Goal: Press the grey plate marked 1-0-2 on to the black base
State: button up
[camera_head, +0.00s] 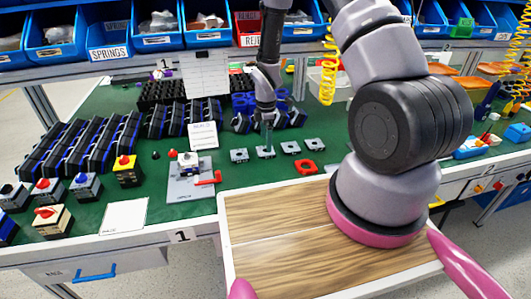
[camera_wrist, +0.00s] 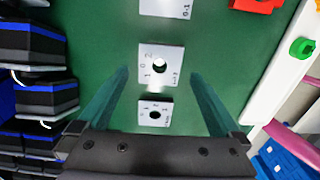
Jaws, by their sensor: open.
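The grey plate marked 1-0-2 (camera_wrist: 148,66) lies flat on the green mat, with a round hole in its middle. In the head view the plate under my gripper (camera_head: 265,153) appears to be the same one, in a row of small grey plates. My gripper (camera_wrist: 159,73) is open above it, one finger to each side, holding nothing. It also shows in the head view (camera_head: 267,143). A grey fixture (camera_head: 182,190) with a red clamp handle stands left of the row. It holds a small assembly (camera_head: 188,161); I cannot clearly make out a black base there.
Other grey plates lie close by, one nearer my wrist (camera_wrist: 154,113) and one marked 0-1 (camera_wrist: 165,8). A red part (camera_head: 305,167) lies in front of the row. Dark blue-edged modules (camera_head: 172,119) stand behind. A white sheet (camera_head: 124,216) lies front left.

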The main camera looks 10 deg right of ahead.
aim_at(265, 147)
notch_tip(265, 147, down, 4)
jog(key=shift+a+f, duration=0.15)
jog(key=c, duration=1.2)
